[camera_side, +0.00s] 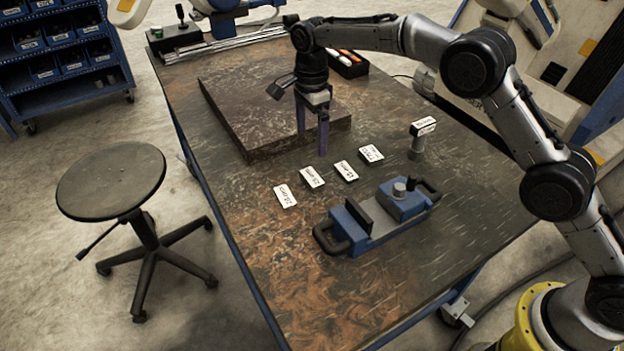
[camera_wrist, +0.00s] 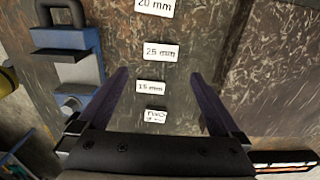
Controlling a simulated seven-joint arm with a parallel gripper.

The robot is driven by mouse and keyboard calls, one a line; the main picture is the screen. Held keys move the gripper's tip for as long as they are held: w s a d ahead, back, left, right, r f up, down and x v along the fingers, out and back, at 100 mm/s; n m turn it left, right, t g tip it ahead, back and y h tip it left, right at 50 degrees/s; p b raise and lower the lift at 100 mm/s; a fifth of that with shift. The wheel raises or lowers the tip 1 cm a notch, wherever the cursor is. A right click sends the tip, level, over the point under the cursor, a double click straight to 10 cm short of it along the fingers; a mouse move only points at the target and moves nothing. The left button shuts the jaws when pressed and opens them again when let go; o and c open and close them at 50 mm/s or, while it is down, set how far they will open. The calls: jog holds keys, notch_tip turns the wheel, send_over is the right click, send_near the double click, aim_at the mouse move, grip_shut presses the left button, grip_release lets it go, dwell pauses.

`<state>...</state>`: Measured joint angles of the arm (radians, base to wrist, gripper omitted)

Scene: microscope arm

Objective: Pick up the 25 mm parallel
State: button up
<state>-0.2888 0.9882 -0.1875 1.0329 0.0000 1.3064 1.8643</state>
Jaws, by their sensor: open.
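The 25 mm parallel (camera_side: 312,176) lies on the table, second from the left in a line of white-labelled pieces in the side view. In the wrist view its "25 mm" label (camera_wrist: 160,51) is readable, above the gap between the fingers. My gripper (camera_side: 312,142) is open and empty, pointing down beside the dark slab, above the table and apart from the labelled pieces. Its purple fingers also show in the wrist view (camera_wrist: 160,75). The dark body of the parallel is hard to tell from the table.
Neighbours are the 20 mm piece (camera_wrist: 155,7), the 15 mm piece (camera_wrist: 151,87) and one with an unclear label (camera_wrist: 155,116). A blue vise (camera_side: 375,217) stands in front. A raised dark slab (camera_side: 240,120) lies behind. A small post with a label (camera_side: 418,143) stands at right.

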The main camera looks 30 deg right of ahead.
aim_at(312, 176)
jog(key=f, duration=1.2)
jog(key=shift+w+d+f, duration=0.1)
jog(key=shift+w+d, duration=0.05)
jog(key=shift+d, duration=0.05)
grip_shut()
